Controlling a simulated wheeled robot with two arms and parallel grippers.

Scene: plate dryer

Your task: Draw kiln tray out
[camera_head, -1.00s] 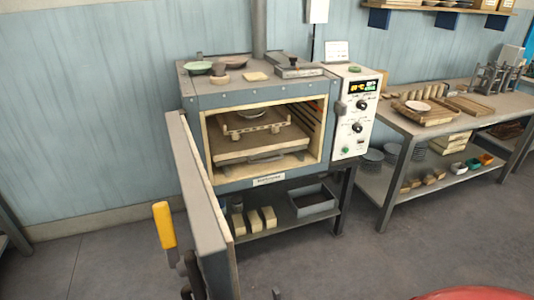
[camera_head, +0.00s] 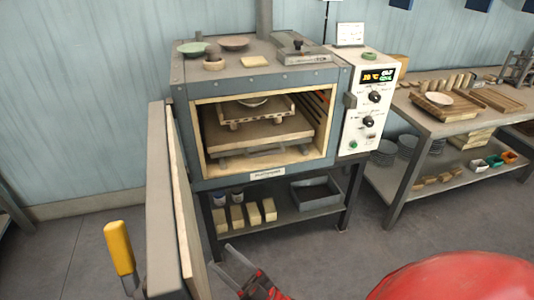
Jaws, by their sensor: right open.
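The kiln (camera_head: 265,84) is a grey box with its door (camera_head: 166,190) swung open to the left. Inside, the tan kiln tray (camera_head: 290,131) lies flat, with a grey bar handle (camera_head: 262,151) along its front. A small pale rack (camera_head: 257,111) stands on the tray, with a bowl (camera_head: 253,101) on it, partly hidden by the kiln's top edge. My right gripper (camera_head: 229,261) is open and empty at the bottom of the view, below and in front of the kiln, right of the door. My left gripper is not in view.
The door has a yellow handle (camera_head: 119,247). The control box (camera_head: 368,105) adjoins the kiln's right side. Blocks (camera_head: 253,213) and a grey bin (camera_head: 317,191) sit on the shelf below. A workbench (camera_head: 409,121) stands right. The floor before the kiln looks clear.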

